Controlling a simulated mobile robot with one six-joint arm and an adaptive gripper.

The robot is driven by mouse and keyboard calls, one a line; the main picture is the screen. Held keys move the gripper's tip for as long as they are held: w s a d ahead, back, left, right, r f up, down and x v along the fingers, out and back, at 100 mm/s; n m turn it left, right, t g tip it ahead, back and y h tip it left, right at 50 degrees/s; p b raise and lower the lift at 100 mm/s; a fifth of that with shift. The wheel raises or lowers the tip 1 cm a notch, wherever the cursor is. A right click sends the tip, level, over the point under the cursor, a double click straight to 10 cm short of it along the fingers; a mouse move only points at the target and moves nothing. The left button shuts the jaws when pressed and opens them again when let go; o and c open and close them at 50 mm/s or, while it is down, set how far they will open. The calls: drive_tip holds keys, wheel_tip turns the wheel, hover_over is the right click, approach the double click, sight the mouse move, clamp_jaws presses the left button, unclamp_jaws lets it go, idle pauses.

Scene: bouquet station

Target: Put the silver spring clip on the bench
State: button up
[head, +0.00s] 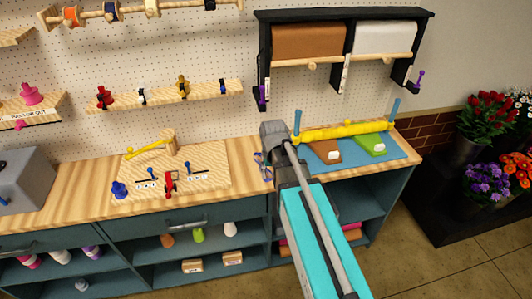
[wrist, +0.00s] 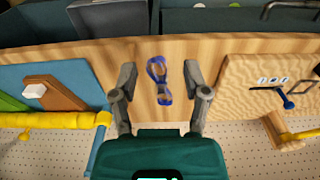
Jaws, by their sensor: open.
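My gripper (wrist: 159,84) is open above the bench (wrist: 150,55), its two fingers apart on either side of a blue-edged item. That item (wrist: 158,77) lies on the bench, not held; it looks like a looped tool with a pale middle, and I cannot tell if it is a clip. In the head view it shows (head: 260,157) just left of my gripper (head: 274,138). I cannot tell which is silver.
A blue mat (head: 390,153) with a yellow roller (head: 345,130) lies right. A paper-roll rack (head: 345,15) hangs above.

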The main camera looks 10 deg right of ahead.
drive_tip(key=s, duration=0.9)
drive_tip(key=shift+s+g, duration=0.3)
drive_tip(key=shift+a+f, duration=0.1)
drive_tip(key=shift+f, duration=0.05)
drive_tip(key=shift+f+b, duration=1.6)
drive_tip(key=shift+b, duration=0.1)
